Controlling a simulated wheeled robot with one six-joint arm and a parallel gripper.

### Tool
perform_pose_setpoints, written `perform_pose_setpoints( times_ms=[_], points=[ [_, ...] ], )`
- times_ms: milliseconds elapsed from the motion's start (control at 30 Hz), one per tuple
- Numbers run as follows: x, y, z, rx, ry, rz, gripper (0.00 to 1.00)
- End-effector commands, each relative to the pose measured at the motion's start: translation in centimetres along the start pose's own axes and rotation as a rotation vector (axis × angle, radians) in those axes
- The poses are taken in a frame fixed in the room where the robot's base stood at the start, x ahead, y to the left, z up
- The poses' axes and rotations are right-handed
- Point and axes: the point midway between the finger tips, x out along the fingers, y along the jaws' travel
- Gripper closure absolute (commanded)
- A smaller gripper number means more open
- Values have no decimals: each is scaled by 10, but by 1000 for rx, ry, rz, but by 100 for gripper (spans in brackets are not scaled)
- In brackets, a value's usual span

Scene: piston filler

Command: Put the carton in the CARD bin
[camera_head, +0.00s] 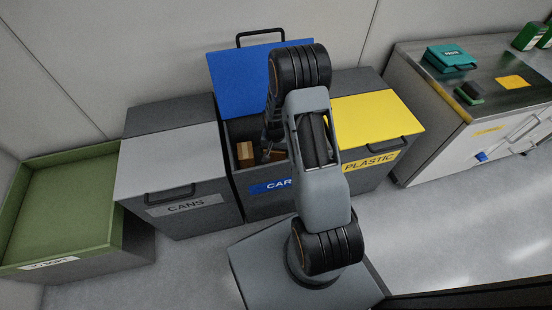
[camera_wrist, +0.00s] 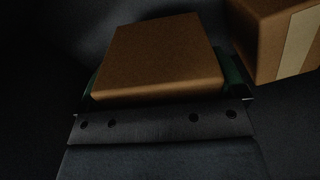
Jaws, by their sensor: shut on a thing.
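The carton (camera_wrist: 158,55), a plain brown box, is between the jaws of my gripper (camera_wrist: 162,95) in the wrist view. My gripper is shut on it. In the head view my gripper (camera_head: 268,152) is down inside the open mouth of the CARD bin (camera_head: 262,205), and my arm hides much of it. The bin's blue lid (camera_head: 236,84) stands raised. Another brown box (camera_head: 245,153) shows in the bin left of my gripper. A brown box with a pale tape strip (camera_wrist: 283,45) is right of the held carton in the wrist view.
The CANS bin (camera_head: 170,165) stands left of the CARD bin and the PLASTIC bin (camera_head: 375,120) right, both with lids down. A green open container (camera_head: 65,200) is far left. A metal counter (camera_head: 500,95) with several items is at the right.

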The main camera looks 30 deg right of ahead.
Motion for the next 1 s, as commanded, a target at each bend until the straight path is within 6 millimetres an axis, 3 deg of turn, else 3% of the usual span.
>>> perform_pose_setpoints(
  times_ms=[367,800,833,900,1000],
  points=[
    [38,0,0,-1,-1,0,37],
    [43,0,0,-1,-1,0,37],
    [42,0,0,-1,0,0,7],
    [42,0,0,-1,-1,0,1],
    [41,0,0,-1,-1,0,0]
  ],
)
